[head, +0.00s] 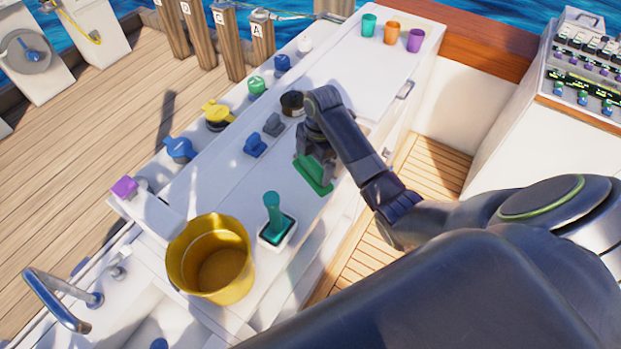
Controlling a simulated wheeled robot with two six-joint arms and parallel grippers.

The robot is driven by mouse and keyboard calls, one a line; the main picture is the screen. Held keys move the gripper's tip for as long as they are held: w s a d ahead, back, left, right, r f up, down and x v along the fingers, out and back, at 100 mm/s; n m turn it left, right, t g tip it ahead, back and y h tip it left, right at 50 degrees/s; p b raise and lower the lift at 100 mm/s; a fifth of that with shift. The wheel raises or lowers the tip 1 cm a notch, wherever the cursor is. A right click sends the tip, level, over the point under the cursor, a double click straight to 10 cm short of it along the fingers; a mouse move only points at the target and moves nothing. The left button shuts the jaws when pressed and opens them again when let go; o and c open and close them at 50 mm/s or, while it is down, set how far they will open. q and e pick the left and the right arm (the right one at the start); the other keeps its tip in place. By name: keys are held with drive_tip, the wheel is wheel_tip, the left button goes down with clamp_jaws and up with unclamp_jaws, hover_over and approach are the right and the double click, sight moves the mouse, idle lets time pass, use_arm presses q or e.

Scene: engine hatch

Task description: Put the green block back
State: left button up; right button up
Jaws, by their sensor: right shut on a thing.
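The fingers and wrist hide part of the block's upper side. I cannot tell whether the block rests on the counter or hangs just above it. My left gripper is not in view.
A gold bucket (187,262) and a teal lever on a white base (277,232) stand to the left. Blue (254,145) and grey (273,124) pieces sit just behind the block. Teal (368,25), orange (392,33) and purple (415,40) cups stand at the far end.

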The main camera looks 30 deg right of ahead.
sight(313, 178)
wheel_tip(313, 178, down, 7)
drive_tip(key=shift+f+p, duration=0.1)
drive_tip(key=shift+p, duration=0.25)
drive_tip(key=o, duration=0.5)
drive_tip(key=shift+f, duration=0.1)
drive_tip(key=shift+o, duration=0.5)
drive_tip(key=shift+r, duration=0.25)
drive_tip(key=r, duration=0.4)
drive_tip(key=d+r+b, duration=0.1)
drive_tip(key=r, duration=0.3)
drive_tip(key=r+b, duration=0.1)
drive_tip(key=r, duration=0.2)
drive_tip(key=shift+w+d+r, duration=0.1)
drive_tip(key=shift+d+r, duration=0.1)
drive_tip(key=shift+r, duration=0.2)
